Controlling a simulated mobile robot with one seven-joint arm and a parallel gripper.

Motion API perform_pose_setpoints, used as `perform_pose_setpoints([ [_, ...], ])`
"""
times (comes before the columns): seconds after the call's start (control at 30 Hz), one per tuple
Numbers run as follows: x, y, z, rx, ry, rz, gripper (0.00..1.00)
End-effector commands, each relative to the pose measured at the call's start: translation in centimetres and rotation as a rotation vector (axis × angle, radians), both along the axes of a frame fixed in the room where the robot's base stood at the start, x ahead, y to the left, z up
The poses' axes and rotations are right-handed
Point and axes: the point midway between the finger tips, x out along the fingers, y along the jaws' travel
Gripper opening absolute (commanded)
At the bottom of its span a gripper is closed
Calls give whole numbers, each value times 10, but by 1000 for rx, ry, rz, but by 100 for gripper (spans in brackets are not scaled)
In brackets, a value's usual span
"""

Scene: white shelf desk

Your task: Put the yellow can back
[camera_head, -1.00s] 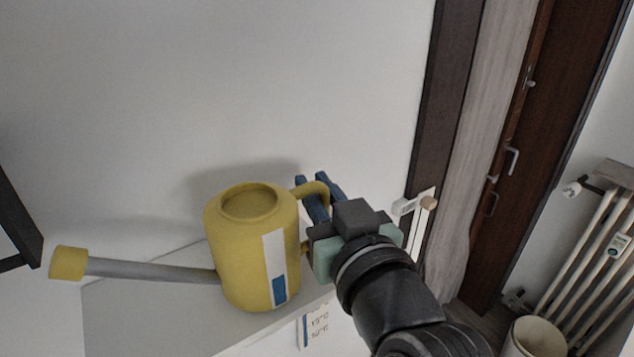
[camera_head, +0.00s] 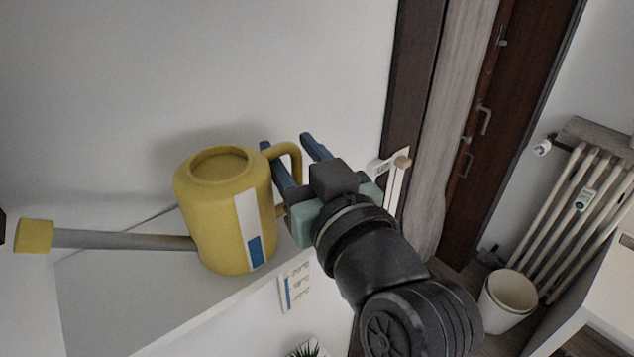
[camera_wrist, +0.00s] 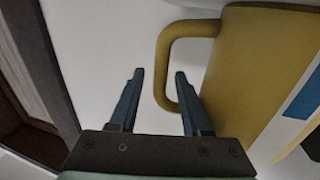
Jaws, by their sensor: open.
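The yellow watering can (camera_head: 217,215) stands upright on the white shelf top (camera_head: 110,305), its grey spout with a yellow end pointing left. Its handle (camera_head: 293,160) is on the right side, toward my gripper. My gripper (camera_head: 284,142) is open and empty beside the handle, with its blue fingers spread. In the wrist view, the can (camera_wrist: 262,75) is at the right and its handle loop (camera_wrist: 163,60) reaches left. There my gripper (camera_wrist: 159,76) has its right fingertip by the handle loop and its left fingertip clear of it over the white wall.
A white wall is close behind the can. A dark door frame (camera_head: 405,95) and a light wall thermometer-like fitting (camera_head: 396,185) are right of my gripper. A white bin (camera_head: 508,295) and a radiator (camera_head: 575,220) stand farther right. A plant (camera_head: 305,349) shows below.

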Motion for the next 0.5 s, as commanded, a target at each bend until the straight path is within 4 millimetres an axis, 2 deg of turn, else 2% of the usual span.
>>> perform_pose_setpoints([
  [0.1,-23,-9,-6,-3,-3,-4,48],
  [0.33,-78,-28,-5,-5,-5,-6,48],
  [0.4,-78,-27,4,2,8,5,48],
  [0.5,-82,-28,4,2,8,10,48],
])
